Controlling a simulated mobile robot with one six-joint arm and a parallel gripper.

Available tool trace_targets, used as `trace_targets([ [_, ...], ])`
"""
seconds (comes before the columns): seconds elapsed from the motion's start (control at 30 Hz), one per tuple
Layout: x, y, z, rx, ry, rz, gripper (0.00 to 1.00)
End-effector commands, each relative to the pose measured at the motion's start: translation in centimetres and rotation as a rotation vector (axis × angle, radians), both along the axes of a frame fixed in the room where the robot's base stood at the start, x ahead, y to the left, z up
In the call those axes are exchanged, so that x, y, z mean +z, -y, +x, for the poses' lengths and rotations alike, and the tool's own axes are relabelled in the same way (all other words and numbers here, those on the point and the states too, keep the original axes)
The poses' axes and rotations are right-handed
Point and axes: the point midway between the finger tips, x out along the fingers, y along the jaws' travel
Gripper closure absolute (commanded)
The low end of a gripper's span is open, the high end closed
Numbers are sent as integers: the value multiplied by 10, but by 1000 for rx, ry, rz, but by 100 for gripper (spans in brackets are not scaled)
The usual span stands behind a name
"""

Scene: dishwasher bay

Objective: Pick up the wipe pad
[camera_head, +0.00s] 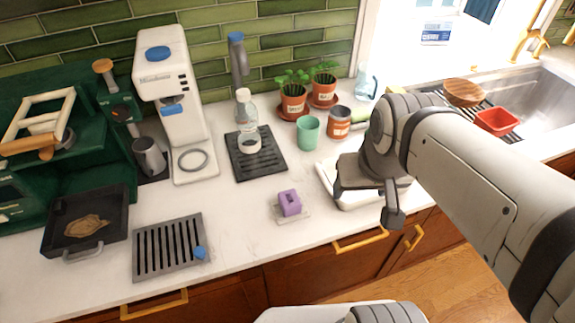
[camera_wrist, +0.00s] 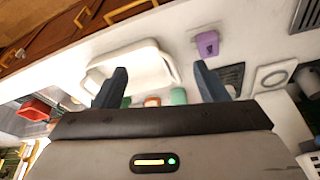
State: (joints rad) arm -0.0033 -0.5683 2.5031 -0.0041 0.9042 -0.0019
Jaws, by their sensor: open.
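A small purple block, which I take to be the wipe pad (camera_head: 289,202), sits on a thin pale square base on the white counter. It also shows in the wrist view (camera_wrist: 207,43), beyond the tip of the right-hand finger. My gripper (camera_head: 366,202) is open and empty, to the right of the pad and apart from it. It hangs over a white tray (camera_head: 325,180) that it partly hides. In the wrist view, my two dark fingers (camera_wrist: 159,70) are spread, with the white tray (camera_wrist: 165,48) beyond them.
A slotted grey drip tray (camera_head: 168,248) and a dark pan (camera_head: 86,222) lie to the left. A bottle (camera_head: 246,115) stands on a black mat (camera_head: 256,165) behind the pad. A green cup (camera_head: 308,133) and a jar (camera_head: 338,124) stand behind the white tray. Counter around the pad is clear.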

Motion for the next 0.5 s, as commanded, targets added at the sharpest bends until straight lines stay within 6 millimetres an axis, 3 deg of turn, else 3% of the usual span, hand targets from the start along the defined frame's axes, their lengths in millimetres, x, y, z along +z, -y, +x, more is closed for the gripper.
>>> trace_targets([
  [0.27,-5,-5,9,17,-20,1,29],
  [0.5,-38,-36,58,111,-125,-4,29],
])
